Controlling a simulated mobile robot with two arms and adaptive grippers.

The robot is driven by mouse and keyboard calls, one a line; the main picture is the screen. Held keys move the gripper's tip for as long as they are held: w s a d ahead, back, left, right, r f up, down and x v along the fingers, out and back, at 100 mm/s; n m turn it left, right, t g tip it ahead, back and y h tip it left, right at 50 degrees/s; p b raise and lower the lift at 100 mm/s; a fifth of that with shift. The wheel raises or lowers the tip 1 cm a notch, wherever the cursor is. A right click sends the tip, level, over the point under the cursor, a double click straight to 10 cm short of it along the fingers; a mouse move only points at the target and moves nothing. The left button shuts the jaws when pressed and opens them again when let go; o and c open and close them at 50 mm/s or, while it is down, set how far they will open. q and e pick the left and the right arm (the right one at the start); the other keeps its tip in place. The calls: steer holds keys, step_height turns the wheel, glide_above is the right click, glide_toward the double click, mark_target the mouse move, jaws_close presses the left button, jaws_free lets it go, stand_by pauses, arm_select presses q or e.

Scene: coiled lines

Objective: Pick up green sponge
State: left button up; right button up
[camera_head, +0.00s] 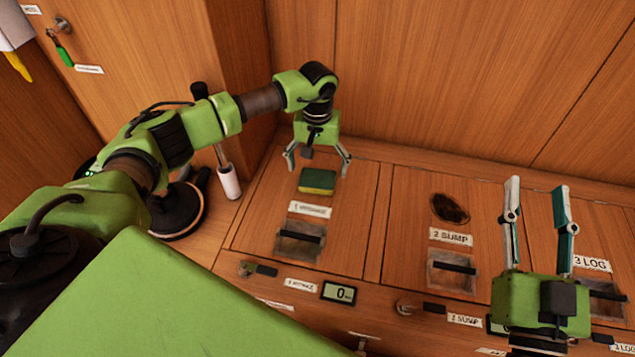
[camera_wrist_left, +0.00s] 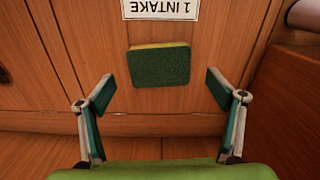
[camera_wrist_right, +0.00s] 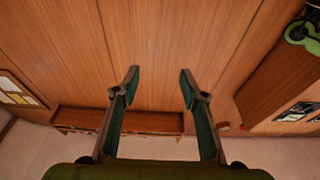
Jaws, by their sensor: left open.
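The green sponge (camera_head: 317,181) has a dark green top and a yellow side. It lies on the wooden panel behind the first label. It also shows in the left wrist view (camera_wrist_left: 160,66), ahead of the fingertips and between their lines. My left gripper (camera_head: 318,165) is open above and just behind the sponge, with one finger towards each side and not touching it. It also shows in the left wrist view (camera_wrist_left: 160,92). My right gripper (camera_head: 537,185) is at the right, fingers apart and empty, and it shows in the right wrist view (camera_wrist_right: 158,75).
A label reading 1 INTAKE (camera_wrist_left: 161,9) lies by the sponge. Recessed handles (camera_head: 300,240) and a dark round patch (camera_head: 450,208) are on the panels. A black round base with a white-handled tool (camera_head: 229,182) stands left of the sponge. A wooden wall rises behind.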

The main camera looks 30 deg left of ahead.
mark_target(318, 178)
arm_select(q)
step_height(318, 178, down, 3)
steer(key=shift+b, duration=0.35)
steer(key=c, duration=0.8)
steer(key=shift+o, duration=0.2)
arm_select(e)
steer(key=r+t, duration=0.1)
steer(key=s+r, duration=0.1)
steer(key=r, duration=0.1)
steer(key=s+r+t+y, duration=0.1)
steer(key=shift+a+r+t, duration=0.1)
steer(key=shift+r+t, duration=0.2)
steer(key=shift+r, duration=0.1)
